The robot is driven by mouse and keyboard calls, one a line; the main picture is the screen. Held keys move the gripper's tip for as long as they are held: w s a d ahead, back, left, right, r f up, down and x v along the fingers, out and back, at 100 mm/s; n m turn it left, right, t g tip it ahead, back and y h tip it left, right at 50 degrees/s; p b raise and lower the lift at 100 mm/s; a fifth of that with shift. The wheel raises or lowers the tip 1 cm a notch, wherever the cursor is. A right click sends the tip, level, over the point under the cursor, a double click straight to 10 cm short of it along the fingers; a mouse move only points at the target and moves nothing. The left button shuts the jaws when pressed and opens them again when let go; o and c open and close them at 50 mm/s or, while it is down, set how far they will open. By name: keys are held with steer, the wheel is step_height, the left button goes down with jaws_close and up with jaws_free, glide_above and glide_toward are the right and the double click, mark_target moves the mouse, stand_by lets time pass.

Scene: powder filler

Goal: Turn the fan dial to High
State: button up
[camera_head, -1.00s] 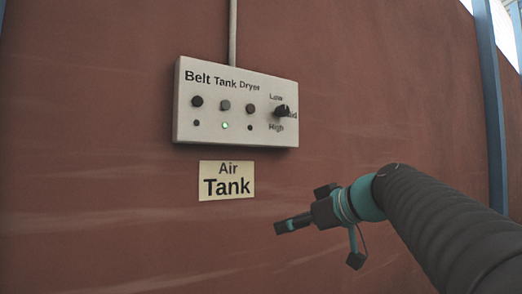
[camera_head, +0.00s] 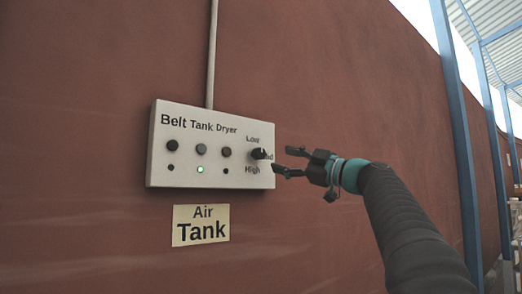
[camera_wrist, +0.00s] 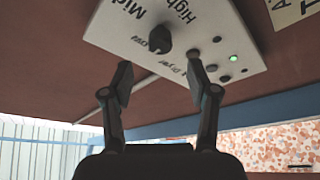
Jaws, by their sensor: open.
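The fan dial (camera_head: 258,154) is a black knob at the right end of a white control box (camera_head: 190,184), with Low above it, High below it and a partly hidden label ending in "d" to its right. My gripper (camera_head: 282,161) is open and empty just to the right of the dial, its fingers pointing at the box. In the wrist view the dial (camera_wrist: 160,39) lies beyond the fingertips of my gripper (camera_wrist: 160,75), with a gap between. The fingers are spread and do not touch the dial. The labels Mid and High show beside it.
The box also has several round buttons (camera_head: 201,149) and a lit green lamp (camera_head: 200,170). A sign reading Air Tank (camera_head: 201,225) is below. A conduit (camera_head: 211,60) runs up the red-brown wall (camera_head: 80,60). A blue post (camera_head: 462,150) stands at right.

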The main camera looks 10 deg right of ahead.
mark_target(263, 154)
steer(key=p+x, duration=0.3)
steer(key=x, duration=0.5)
steer(key=shift+w+a, duration=0.2)
jaws_close()
